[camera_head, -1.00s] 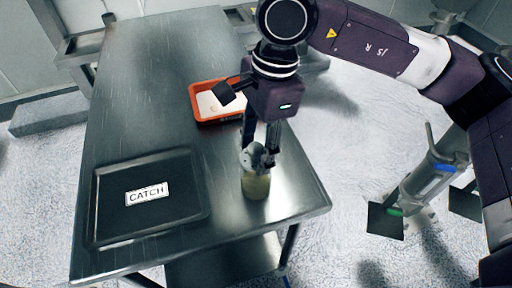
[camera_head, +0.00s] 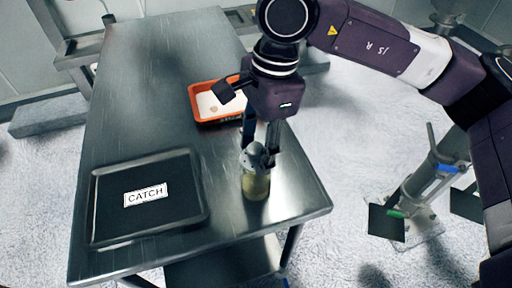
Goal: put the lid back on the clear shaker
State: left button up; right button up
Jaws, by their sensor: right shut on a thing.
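The clear shaker (camera_head: 256,185) stands upright near the front right of the metal table, with pale yellowish powder inside. Its grey domed lid (camera_head: 252,157) is at the shaker's mouth and looks roughly level. I cannot tell whether it is fully seated. My right gripper (camera_head: 260,152) points down from above and is shut on the lid; its fingers hide part of the lid's rim. My left gripper is not in view.
A black tray labelled CATCH (camera_head: 105,215) lies on the table's left front. An orange bin (camera_head: 203,118) with white powder stands behind the gripper. The metal table (camera_head: 150,80) is clear at the back left. The shaker stands near the table's right edge.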

jog(key=shift+f+b, duration=0.2)
jog(key=shift+b, duration=0.6)
dwell(0.9)
jog(key=o, duration=1.4)
jog(key=shift+r+p, duration=1.75)
jog(key=shift+r, duration=1.8)
jog(key=shift+c, duration=0.5)
grip_shut()
